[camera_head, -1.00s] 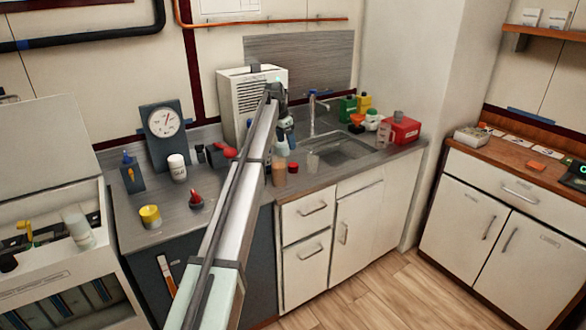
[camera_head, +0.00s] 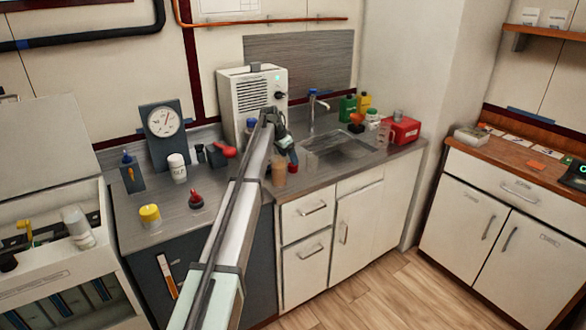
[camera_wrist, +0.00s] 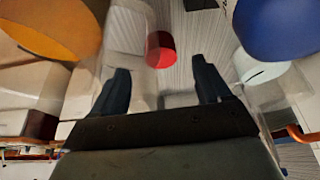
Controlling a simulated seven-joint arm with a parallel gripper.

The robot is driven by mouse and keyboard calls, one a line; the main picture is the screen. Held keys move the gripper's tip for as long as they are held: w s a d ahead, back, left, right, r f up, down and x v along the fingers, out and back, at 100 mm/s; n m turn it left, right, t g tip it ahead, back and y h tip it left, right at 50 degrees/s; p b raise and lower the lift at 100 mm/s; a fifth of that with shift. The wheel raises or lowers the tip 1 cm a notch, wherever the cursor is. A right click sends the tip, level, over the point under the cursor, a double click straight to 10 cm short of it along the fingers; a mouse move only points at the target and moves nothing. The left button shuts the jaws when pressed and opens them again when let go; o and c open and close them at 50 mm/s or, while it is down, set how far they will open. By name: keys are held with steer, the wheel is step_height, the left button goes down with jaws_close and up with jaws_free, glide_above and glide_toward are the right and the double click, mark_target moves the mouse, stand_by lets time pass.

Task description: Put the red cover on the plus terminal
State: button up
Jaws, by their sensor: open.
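A small red cylindrical cap, which looks like the red cover (camera_head: 293,168), stands on the grey counter near its front edge, left of the sink. In the wrist view the red cover (camera_wrist: 160,48) lies ahead of the fingertips, roughly centred between them and not held. My gripper (camera_wrist: 160,78) is open and empty. In the head view my gripper (camera_head: 292,155) is low over the counter, just above and behind the cover. I cannot make out a plus terminal for certain. An open white cabinet (camera_head: 50,280) at the left holds yellow, black and white fittings.
A tan cup (camera_head: 279,173) stands close left of the cover. The sink (camera_head: 340,148) is at the right.

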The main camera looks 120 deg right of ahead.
mark_target(293, 167)
steer(key=shift+x, duration=2.55)
steer(key=c, duration=1.2)
steer(key=shift+r, duration=0.1)
